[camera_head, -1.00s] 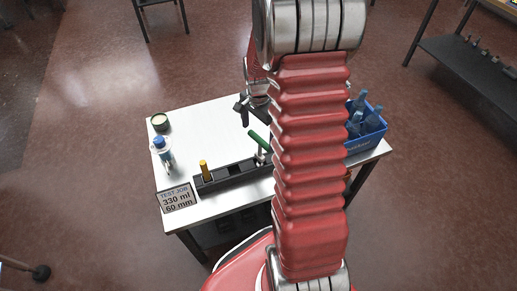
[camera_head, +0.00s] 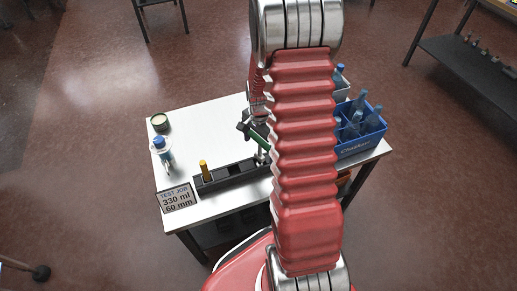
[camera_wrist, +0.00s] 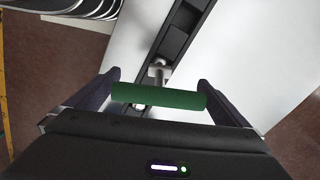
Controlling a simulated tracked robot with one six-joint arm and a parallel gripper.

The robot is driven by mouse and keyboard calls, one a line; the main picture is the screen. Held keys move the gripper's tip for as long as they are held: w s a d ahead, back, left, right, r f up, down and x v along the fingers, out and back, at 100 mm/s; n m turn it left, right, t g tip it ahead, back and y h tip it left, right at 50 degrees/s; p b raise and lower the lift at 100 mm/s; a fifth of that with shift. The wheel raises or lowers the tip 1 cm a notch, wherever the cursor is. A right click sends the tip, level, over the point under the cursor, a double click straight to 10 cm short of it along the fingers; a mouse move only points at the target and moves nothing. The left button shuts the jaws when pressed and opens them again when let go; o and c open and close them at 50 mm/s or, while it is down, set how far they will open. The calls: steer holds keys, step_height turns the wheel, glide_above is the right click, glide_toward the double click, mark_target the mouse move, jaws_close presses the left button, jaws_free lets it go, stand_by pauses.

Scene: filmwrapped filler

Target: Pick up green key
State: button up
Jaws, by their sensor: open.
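The green key has a dark green bar handle (camera_wrist: 158,96) on a metal stem, standing in a slot of the black rack (camera_head: 215,180). In the head view the green handle (camera_head: 257,139) is tilted and partly hidden by my gripper and arm. My gripper (camera_wrist: 158,78) is open, with its two dark fingers at either end of the green handle in the wrist view. The handle lies crosswise in the gap; I cannot tell whether the fingers touch it. In the head view my gripper (camera_head: 246,129) is at the handle's upper left.
A blue-capped bottle (camera_head: 162,152), a round tin (camera_head: 160,122) and a sign (camera_head: 176,198) are on the white table (camera_head: 198,125). A blue crate of bottles (camera_head: 360,142) stands at the right.

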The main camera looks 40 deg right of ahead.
step_height(320, 180, down, 2)
stand_by(0.6)
steer(key=c, duration=1.2)
